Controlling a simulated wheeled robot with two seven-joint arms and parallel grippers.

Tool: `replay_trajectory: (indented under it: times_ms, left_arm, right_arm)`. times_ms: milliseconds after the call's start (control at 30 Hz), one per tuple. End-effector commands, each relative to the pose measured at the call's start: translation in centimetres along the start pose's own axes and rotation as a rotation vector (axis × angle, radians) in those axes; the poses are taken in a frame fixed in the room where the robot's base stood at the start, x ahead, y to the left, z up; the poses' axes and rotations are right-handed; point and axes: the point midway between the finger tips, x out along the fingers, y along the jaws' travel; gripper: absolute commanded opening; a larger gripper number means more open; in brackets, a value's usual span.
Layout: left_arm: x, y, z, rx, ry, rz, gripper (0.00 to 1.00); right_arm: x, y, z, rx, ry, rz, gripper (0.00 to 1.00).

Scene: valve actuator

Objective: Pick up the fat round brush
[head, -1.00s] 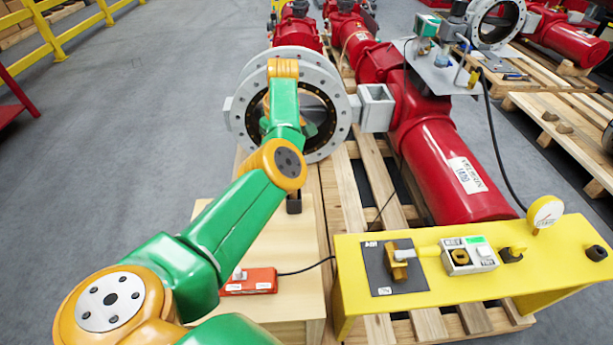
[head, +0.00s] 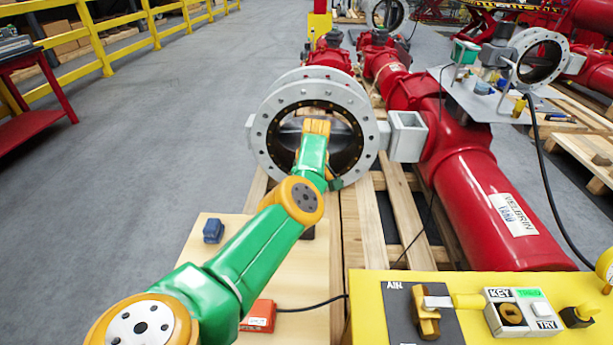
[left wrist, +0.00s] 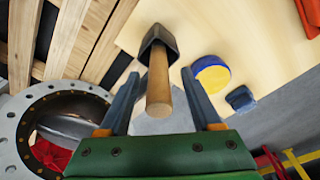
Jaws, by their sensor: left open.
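In the left wrist view a tool with a round wooden handle (left wrist: 158,85) and a dark, squarish head stands on the pale wooden board, handle end toward the camera. It fits the brush best, though its bristles cannot be made out. My left gripper (left wrist: 160,73) is open, with one finger on each side of the handle; contact is not visible. My right gripper is not in view.
A yellow and blue round item (left wrist: 211,74) and a small blue block (head: 213,230) lie on the board (head: 185,285). A red box (head: 258,316) with a cable sits near its front. A flanged valve ring (head: 262,130) stands behind. A yellow bench (head: 365,300) is at right.

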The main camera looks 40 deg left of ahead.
Motion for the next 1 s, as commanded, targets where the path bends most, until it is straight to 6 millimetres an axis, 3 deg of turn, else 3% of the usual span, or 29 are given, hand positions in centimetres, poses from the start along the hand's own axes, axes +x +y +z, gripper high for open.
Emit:
replay_trajectory:
  times_ms: [67, 267, 533, 867, 1000]
  left_arm:
    - [1.1, 0.0, 0.1, 0.000, -0.001, -0.001, 0.65]
    - [1.1, 0.0, 0.0, -0.001, 0.000, 0.001, 0.65]
    - [1.1, 0.0, 0.0, -0.001, 0.000, 0.001, 0.00]
    - [0.9, 0.0, 0.0, -0.001, 0.000, 0.001, 0.00]
    - [-0.7, -0.2, -0.6, 0.000, 0.001, 0.000, 0.00]
  right_arm:
    - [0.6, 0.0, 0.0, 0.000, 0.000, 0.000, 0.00]
    - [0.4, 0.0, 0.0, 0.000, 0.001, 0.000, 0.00]
    - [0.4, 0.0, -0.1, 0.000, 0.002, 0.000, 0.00]
    - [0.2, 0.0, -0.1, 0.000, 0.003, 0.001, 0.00]
    - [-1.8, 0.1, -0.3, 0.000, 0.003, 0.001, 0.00]
